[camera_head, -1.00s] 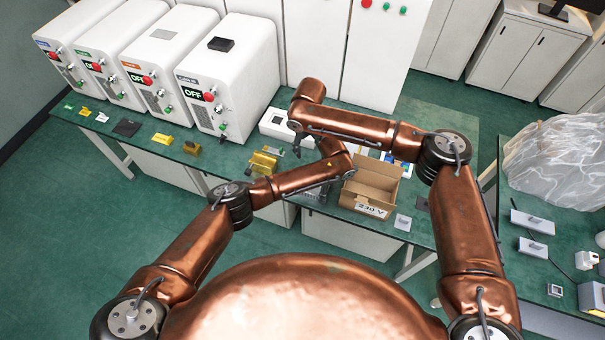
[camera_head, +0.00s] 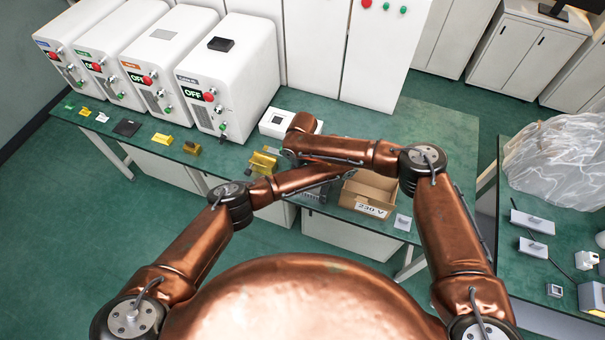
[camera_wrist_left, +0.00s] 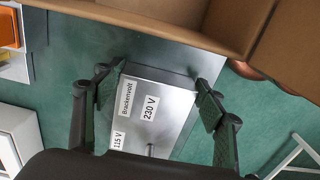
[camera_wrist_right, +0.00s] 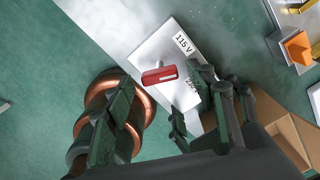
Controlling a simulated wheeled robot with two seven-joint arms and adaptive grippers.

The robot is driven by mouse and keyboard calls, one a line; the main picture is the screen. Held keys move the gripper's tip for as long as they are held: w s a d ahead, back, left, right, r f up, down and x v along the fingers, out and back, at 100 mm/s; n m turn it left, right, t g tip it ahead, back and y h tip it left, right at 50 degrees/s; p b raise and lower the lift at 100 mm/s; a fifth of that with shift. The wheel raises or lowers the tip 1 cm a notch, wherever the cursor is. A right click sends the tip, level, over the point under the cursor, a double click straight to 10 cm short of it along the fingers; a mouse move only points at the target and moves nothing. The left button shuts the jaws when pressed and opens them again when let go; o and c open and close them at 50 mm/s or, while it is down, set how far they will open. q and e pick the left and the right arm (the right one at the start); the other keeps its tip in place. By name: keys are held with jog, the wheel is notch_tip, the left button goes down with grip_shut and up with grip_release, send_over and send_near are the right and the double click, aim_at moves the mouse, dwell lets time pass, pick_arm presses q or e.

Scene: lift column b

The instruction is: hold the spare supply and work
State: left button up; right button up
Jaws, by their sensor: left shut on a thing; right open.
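The spare supply is a grey metal box (camera_wrist_left: 179,108) with "Brackenvolt", "230 V" and "115 V" labels in the left wrist view. My left gripper (camera_wrist_left: 157,92) is shut on it, one finger at each side. In the right wrist view the supply's pale face (camera_wrist_right: 150,48) shows a "115 V" label and a red switch (camera_wrist_right: 160,75). My right gripper (camera_wrist_right: 168,115) is open, its fingers apart near the red switch; I cannot tell whether they touch the supply. In the head view my arms mostly hide both grippers.
An open cardboard box (camera_head: 371,192) marked "230 V" stands at the bench's front, close to the supply. White cabinets (camera_head: 233,75) with "OFF" displays stand at the back left. A yellow fixture (camera_head: 262,163) is left of my grippers.

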jog(key=shift+f, duration=0.2)
jog(key=c, duration=1.2)
jog(key=shift+o, duration=0.2)
jog(key=shift+w+m, duration=0.1)
jog(key=shift+m, duration=0.7)
jog(key=o, duration=1.2)
jog(key=shift+c, duration=0.2)
jog(key=shift+r, duration=0.15)
notch_tip(320, 180, up, 12)
